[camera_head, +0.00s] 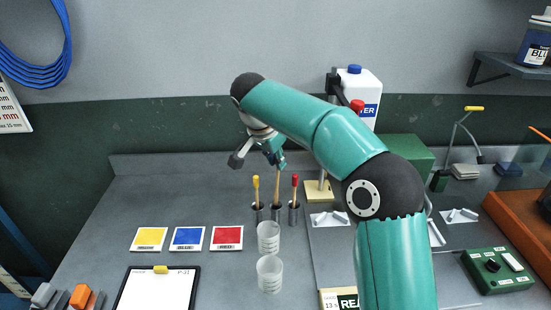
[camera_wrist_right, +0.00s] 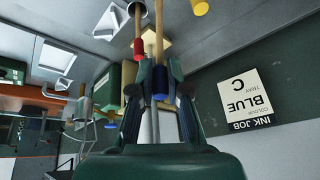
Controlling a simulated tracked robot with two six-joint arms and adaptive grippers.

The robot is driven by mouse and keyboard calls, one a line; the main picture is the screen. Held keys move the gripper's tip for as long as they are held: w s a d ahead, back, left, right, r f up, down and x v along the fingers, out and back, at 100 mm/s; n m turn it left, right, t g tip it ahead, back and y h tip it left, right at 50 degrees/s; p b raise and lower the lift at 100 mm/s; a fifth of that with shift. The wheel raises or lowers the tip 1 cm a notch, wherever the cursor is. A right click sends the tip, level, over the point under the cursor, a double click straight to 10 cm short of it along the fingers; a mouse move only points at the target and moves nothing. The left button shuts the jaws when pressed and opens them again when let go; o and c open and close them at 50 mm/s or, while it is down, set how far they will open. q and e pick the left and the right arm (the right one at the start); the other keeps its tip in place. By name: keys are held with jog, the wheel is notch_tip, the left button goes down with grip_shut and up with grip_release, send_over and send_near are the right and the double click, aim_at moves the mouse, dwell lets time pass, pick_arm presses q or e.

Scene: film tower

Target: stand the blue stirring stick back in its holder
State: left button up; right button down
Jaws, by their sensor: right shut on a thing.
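The blue stirring stick has a wooden shaft (camera_head: 277,188) and a blue end (camera_wrist_right: 160,80). My right gripper (camera_head: 274,158) is shut on its blue end, above the holders. The stick is about upright, with its lower end at the mouth of the middle dark holder (camera_head: 276,213); I cannot tell how deep it is inside. In the head view the gripper mostly hides the blue end. A yellow-topped stick (camera_head: 256,187) stands in the left holder (camera_head: 257,213) and a red-topped stick (camera_head: 294,186) in the right holder (camera_head: 293,214). My left gripper is not in view.
Two clear cups (camera_head: 269,236) (camera_head: 270,274) stand in front of the holders. Yellow (camera_head: 150,238), blue (camera_head: 188,238) and red (camera_head: 227,237) cards lie to the left. A clipboard (camera_head: 132,293) lies at the front. A white bottle (camera_head: 363,88) stands behind my right arm.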

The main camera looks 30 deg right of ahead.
aim_at(278, 181)
jog(key=shift+f+b, duration=2.15)
jog(key=shift+f, duration=0.65)
jog(key=c, duration=1.1)
grip_release()
jog(key=shift+o, duration=0.2)
jog(key=shift+r, duration=0.1)
jog(key=v, duration=1.1)
jog(key=shift+a+r, duration=0.2)
jog(key=shift+r, duration=0.1)
jog(key=shift+r, duration=0.1)
